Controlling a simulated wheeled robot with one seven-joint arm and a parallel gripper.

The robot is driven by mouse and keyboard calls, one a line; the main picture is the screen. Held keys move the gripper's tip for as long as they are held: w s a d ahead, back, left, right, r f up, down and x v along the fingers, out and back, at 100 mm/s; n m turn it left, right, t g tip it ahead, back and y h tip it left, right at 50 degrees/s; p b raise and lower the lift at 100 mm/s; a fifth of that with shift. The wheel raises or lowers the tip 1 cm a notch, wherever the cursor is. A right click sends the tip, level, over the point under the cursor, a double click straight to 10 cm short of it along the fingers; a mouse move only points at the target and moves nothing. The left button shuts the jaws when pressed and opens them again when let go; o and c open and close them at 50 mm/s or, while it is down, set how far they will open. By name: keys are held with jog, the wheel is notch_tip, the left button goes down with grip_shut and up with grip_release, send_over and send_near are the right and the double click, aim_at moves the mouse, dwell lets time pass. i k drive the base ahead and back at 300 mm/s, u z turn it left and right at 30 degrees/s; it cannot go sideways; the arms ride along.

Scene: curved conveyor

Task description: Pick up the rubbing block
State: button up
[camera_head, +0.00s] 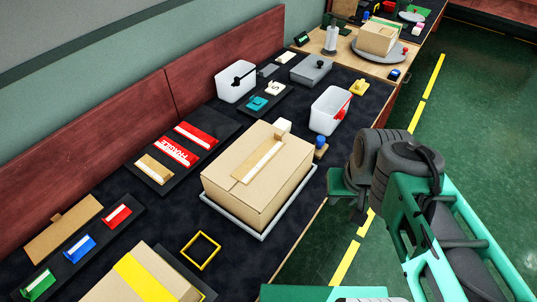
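No label marks the rubbing block, so I cannot tell surely which thing it is. One candidate is a small whitish block (283,126) at the far end of the tape strip on the closed cardboard box (238,196). Another is a small wooden block with a blue knob (320,147), standing on the dark mat just right of that box. My gripper (345,190) is right of the box, past the table's edge in this view and apart from both candidates. My arm hides part of it, and its fingers are not clear.
A grey tray (262,238) lies under the box. Two white bins (325,122) (228,88) stand farther back. Red labels (173,148) lie on a black holder at left. A yellow square frame (201,250) is in front. The green floor right of the table is open.

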aim_at(321, 147)
jog(key=u, duration=4.75)
jog(key=k, duration=1.9)
jog(key=z, duration=0.75)
